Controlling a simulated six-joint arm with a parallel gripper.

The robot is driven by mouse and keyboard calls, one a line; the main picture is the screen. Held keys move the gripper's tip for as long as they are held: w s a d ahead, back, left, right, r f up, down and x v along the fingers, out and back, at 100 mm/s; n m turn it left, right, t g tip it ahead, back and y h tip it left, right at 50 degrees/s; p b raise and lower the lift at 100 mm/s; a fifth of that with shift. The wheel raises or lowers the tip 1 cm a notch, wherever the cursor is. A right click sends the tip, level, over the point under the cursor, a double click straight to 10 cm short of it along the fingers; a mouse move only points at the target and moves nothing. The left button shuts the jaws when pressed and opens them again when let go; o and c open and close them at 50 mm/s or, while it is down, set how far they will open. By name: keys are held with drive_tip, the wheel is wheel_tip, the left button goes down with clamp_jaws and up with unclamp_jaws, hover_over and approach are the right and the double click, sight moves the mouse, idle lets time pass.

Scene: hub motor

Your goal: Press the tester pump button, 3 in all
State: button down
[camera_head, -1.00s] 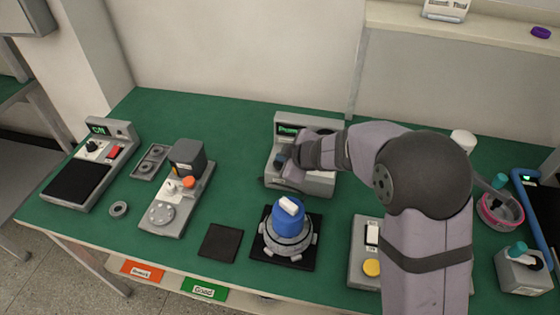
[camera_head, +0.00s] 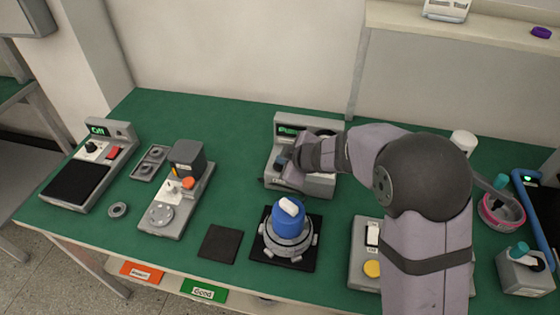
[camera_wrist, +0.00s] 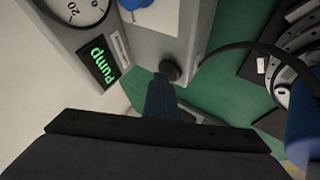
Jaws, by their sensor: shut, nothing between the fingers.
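The grey tester (camera_head: 318,185) stands at the back middle of the green bench, with a lit green display (camera_head: 290,131) on its upright panel. The display reads "Pump" in the wrist view (camera_wrist: 102,62), with part of a round dial (camera_wrist: 72,8) beside it. My gripper (camera_head: 281,162) is shut and empty, low over the tester's left part. In the wrist view its dark blue fingers (camera_wrist: 160,98) point at the tester beside a dark round fitting (camera_wrist: 170,70). I cannot make out the pump button or whether the fingers touch it.
A hub motor with a blue cap (camera_head: 288,218) sits on a black pad in front of the tester. A dark hose (camera_wrist: 235,45) curves near the fingers. A switch box with a yellow button (camera_head: 372,268) lies right, partly behind my arm.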

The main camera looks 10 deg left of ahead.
drive_tip(key=shift+r+p, duration=1.3)
drive_tip(key=shift+p, duration=0.15)
drive_tip(key=shift+r, duration=0.1)
wheel_tip(320, 180, up, 5)
drive_tip(key=p, duration=0.5)
idle(0.4)
